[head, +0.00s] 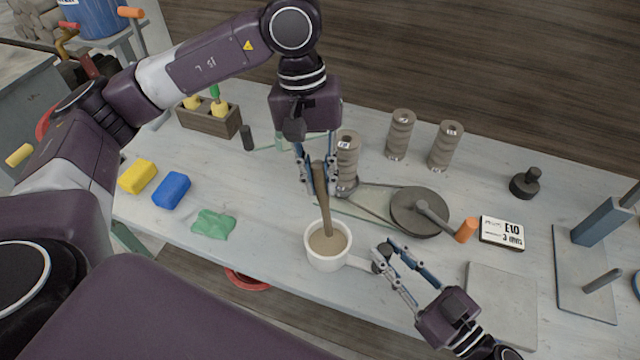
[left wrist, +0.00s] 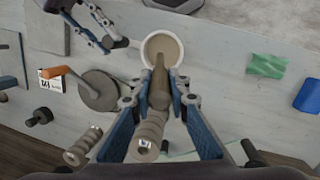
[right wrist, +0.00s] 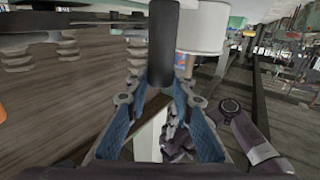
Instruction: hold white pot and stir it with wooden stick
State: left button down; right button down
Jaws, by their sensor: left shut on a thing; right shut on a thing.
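The white pot (head: 314,262) stands upright at the table's front edge, with brownish contents inside; I cannot tell whether it touches the table. The wooden stick (head: 324,205) leans slightly, its lower end in the pot's contents. My left gripper (head: 320,188) is shut on the stick's upper part, above the pot. The left wrist view shows the stick (left wrist: 160,88) between the fingers, pointing into the pot (left wrist: 147,50). My right gripper (head: 384,255) is shut on the pot's handle, right of the pot. In the right wrist view the handle's dark grip (right wrist: 162,45) lies between the fingertips, beside the pot (right wrist: 203,28).
A dark round wheel (head: 412,208) and a spool (head: 347,150) stand close behind the pot. An orange-ended handle (head: 467,230) and a label box (head: 502,233) lie right. A green cloth (head: 213,224), blue block (head: 171,190) and yellow block (head: 138,176) lie left.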

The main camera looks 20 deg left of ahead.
aim_at(320, 164)
pick_arm(q)
jog(key=shift+r, duration=3)
pick_arm(e)
jog(key=c, duration=1.6)
grip_release()
jog(key=shift+d, duration=0.1)
jog(key=v, duration=1.2)
